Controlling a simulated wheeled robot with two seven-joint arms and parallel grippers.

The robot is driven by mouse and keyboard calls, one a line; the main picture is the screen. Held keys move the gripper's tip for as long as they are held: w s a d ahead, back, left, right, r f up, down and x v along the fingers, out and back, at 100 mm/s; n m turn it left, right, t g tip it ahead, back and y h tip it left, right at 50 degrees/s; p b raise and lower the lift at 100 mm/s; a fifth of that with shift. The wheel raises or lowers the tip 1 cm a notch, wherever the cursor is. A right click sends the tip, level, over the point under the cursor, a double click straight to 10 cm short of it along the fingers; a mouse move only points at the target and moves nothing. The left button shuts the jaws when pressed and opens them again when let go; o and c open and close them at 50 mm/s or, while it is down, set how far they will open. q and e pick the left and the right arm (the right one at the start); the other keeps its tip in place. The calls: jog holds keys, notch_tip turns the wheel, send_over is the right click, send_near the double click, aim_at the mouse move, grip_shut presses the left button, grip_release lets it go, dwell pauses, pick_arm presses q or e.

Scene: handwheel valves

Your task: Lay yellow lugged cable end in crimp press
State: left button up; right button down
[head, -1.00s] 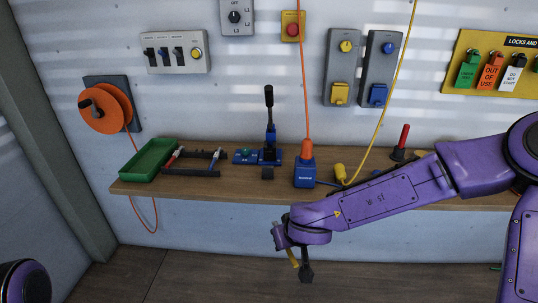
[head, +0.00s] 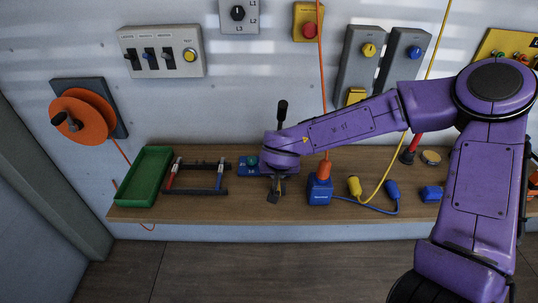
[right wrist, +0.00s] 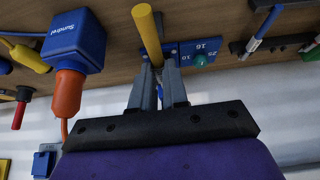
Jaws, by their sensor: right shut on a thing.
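The crimp press (head: 247,169) is blue with a black upright lever (head: 283,107). It stands on the bench, partly hidden behind my right arm's wrist. My right gripper (head: 275,194) is at the press's front right side. In the right wrist view the right gripper (right wrist: 158,82) is shut on the yellow cable end (right wrist: 146,32), a thick yellow rod passing beside the press. Its lug is not clearly seen. I cannot tell whether it touches the press. My left gripper is not in view.
Right of the press stands a blue box (head: 319,190) with an orange plug. Yellow (head: 355,186) and blue (head: 392,188) connectors lie beyond it. Left are a black rack (head: 199,188) with red and blue pieces and a green tray (head: 146,177). The front bench strip is mostly bare.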

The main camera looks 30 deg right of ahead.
jog(key=shift+s, duration=0.35)
jog(key=w+d+f+p, duration=0.1)
jog(key=w+f, duration=0.1)
jog(key=w+d+f+p, duration=0.1)
jog(key=w+d, duration=0.1)
jog(key=shift+d+f, duration=0.1)
jog(key=shift+f, duration=0.25)
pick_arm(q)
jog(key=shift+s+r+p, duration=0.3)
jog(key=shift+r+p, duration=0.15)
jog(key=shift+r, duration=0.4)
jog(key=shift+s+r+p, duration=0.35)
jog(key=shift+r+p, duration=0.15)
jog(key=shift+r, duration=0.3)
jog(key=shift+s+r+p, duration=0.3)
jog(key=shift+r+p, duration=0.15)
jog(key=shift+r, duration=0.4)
pick_arm(e)
jog(key=shift+w+d+f, duration=0.3)
jog(key=shift+w+d, duration=0.15)
jog(key=shift+w, duration=0.2)
jog(key=shift+w+d+f, duration=0.35)
jog(key=shift+w+d, duration=0.1)
jog(key=shift+w, duration=0.25)
jog(key=shift+w+d+f, duration=0.3)
jog(key=shift+w+d, duration=0.15)
jog(key=shift+w, duration=0.2)
